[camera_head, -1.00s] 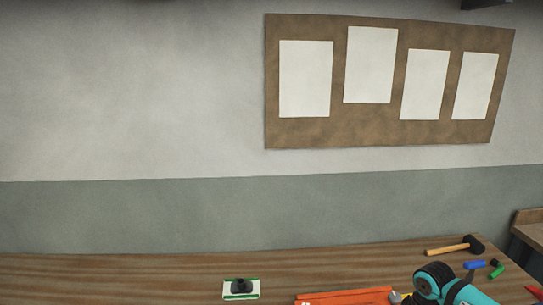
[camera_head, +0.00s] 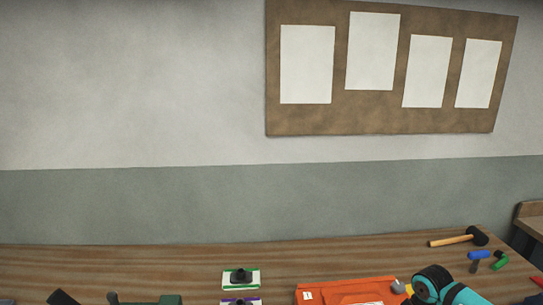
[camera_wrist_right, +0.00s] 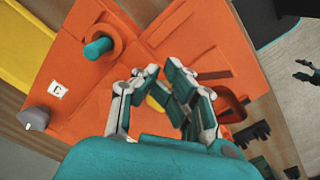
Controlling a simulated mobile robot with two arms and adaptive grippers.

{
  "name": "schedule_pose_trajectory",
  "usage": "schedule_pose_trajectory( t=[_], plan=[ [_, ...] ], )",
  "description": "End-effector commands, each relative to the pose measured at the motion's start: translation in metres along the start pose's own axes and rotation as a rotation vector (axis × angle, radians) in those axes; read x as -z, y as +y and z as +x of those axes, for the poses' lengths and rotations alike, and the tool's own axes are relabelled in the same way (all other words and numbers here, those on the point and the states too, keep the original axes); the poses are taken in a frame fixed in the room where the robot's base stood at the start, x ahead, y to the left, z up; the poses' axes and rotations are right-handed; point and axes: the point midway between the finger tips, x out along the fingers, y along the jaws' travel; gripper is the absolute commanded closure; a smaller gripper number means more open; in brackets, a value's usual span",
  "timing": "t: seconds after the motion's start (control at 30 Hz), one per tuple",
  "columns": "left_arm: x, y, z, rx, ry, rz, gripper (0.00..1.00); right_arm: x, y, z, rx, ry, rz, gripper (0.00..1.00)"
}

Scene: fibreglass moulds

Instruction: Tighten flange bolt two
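An orange mould (camera_head: 378,287) lies on the bench at the bottom of the head view, cut off by the frame edge. It fills much of the right wrist view (camera_wrist_right: 190,40), with a raised ring around a teal peg (camera_wrist_right: 98,47). I cannot tell which part is bolt two. My right gripper (camera_wrist_right: 163,70) is over the mould, its fingers apart. A small yellow part (camera_wrist_right: 155,103) shows between them, with no clear contact. A small forked shape, apparently my left gripper (camera_wrist_right: 303,70), is at the right edge of the wrist view with its prongs apart.
A hammer (camera_head: 458,240), a blue-handled tool (camera_head: 478,255) and a green item (camera_head: 500,262) lie at the bench's right. A green-edged white block with a black knob (camera_head: 241,279) stands left of the mould.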

Motion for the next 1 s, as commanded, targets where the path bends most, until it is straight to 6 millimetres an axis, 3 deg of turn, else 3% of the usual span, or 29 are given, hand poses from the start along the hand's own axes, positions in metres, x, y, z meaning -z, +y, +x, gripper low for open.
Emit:
schedule_pose_trajectory(
  t=[1.0],
  plan=[
    [0.001,0.0002,-0.0068,0.0,0.001,-0.002,0.34,0.0073,-0.0044,0.0005,0.001,-0.002,0.0,1.0]
  ],
)
